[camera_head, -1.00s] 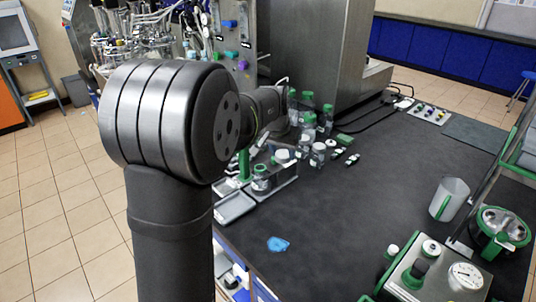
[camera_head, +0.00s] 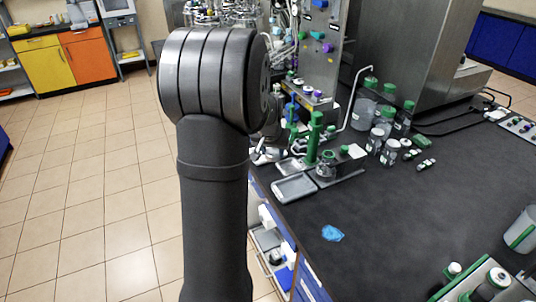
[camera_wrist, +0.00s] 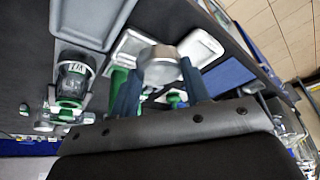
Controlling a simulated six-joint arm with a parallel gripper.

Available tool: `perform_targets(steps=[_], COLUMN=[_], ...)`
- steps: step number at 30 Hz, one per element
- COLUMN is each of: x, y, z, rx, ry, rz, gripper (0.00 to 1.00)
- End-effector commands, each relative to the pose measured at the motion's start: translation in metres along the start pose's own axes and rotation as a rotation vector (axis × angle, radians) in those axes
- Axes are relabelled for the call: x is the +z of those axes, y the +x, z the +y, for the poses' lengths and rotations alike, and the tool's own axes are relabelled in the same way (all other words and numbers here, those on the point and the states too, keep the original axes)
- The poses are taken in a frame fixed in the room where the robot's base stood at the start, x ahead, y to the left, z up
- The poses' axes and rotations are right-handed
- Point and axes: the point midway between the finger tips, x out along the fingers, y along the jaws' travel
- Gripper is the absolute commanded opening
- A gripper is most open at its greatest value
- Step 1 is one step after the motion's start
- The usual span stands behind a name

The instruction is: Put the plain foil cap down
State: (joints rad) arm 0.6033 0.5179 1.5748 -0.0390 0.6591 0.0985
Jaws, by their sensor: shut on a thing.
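The plain foil cap (camera_wrist: 162,66) is a round, silvery piece in the wrist view. My gripper (camera_wrist: 160,82) is shut on it, with one blue-grey finger on each side. In the head view my gripper (camera_head: 264,154) is small and partly behind my arm, at the bench's left edge beside the small trays. The cap cannot be made out clearly there.
A larger grey tray (camera_head: 294,188) lies at the bench's near-left edge. A green post (camera_head: 314,138) and a small jar (camera_head: 326,167) stand beside it. Green-capped bottles (camera_head: 364,108) stand behind.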

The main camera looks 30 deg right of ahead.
Motion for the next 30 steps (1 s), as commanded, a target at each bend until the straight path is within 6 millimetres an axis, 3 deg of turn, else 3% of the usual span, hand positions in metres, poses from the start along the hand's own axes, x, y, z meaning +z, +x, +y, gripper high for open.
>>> perform_targets(steps=[1, 6, 12, 24, 27, 30], x=[0.009, 0.041, 0.08, 0.124, 0.12, 0.105], y=[0.007, 0.025, 0.036, 0.047, 0.052, 0.054], z=[-0.027, -0.103, -0.17, -0.241, -0.253, -0.251], rx=[-0.019, -0.077, -0.131, -0.192, -0.201, -0.199], ry=[-0.047, -0.186, -0.319, -0.475, -0.502, -0.5], rz=[-0.004, -0.004, -0.003, -0.001, 0.001, 0.001], gripper=[0.22, 0.22, 0.22, 0.22, 0.22, 0.22])
